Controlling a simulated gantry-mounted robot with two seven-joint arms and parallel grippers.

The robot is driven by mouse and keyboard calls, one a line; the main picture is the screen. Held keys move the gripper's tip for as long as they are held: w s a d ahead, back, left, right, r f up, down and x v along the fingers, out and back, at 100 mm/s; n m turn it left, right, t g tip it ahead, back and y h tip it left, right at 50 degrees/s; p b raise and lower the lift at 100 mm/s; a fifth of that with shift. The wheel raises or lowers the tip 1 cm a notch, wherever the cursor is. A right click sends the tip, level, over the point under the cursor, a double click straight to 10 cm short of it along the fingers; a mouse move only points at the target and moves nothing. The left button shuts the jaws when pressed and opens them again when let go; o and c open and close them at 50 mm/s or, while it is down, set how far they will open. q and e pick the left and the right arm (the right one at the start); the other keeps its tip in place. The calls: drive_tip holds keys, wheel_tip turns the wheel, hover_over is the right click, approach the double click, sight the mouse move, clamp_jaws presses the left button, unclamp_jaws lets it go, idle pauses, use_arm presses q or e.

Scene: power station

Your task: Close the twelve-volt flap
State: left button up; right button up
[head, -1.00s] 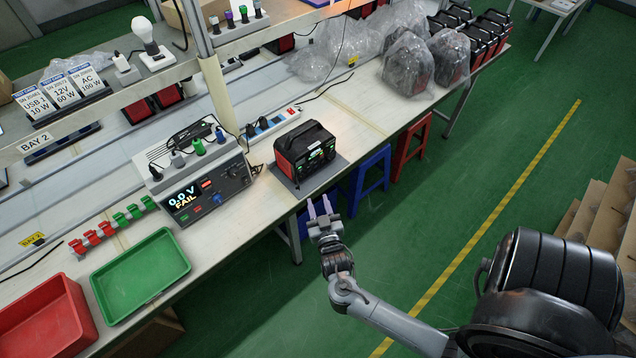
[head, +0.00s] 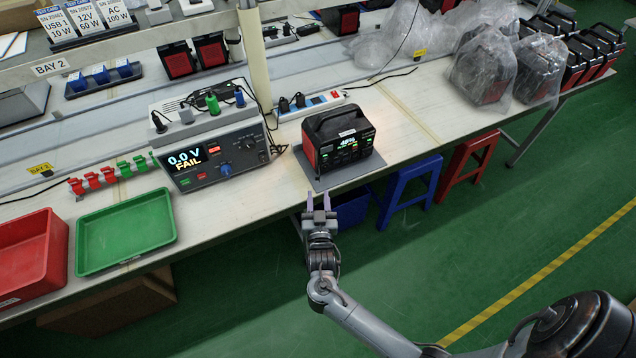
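The power station (head: 340,140), a black and red box with a top handle and a lit display, stands on a grey mat (head: 325,176) near the bench's front edge. Its front panel faces me, with green-lit ports. The twelve-volt flap is too small to make out, so I cannot tell how it stands. My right gripper (head: 318,203) is just in front of the mat and the bench edge, below the power station and apart from it. Its two fingers point toward the bench, spread apart with nothing between them. My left gripper is not in view.
A tester (head: 215,160) reading "0.0 V FAIL" stands left of the power station. A green tray (head: 125,232) and a red tray (head: 30,255) sit further left. A power strip (head: 310,106) lies behind. Blue (head: 412,175) and red (head: 468,160) stools stand beneath the bench's front edge.

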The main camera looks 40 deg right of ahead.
sight(317, 178)
drive_tip(key=b+x, duration=0.1)
drive_tip(key=x, duration=0.5)
drive_tip(key=shift+w+d, duration=0.1)
drive_tip(key=shift+w, duration=0.1)
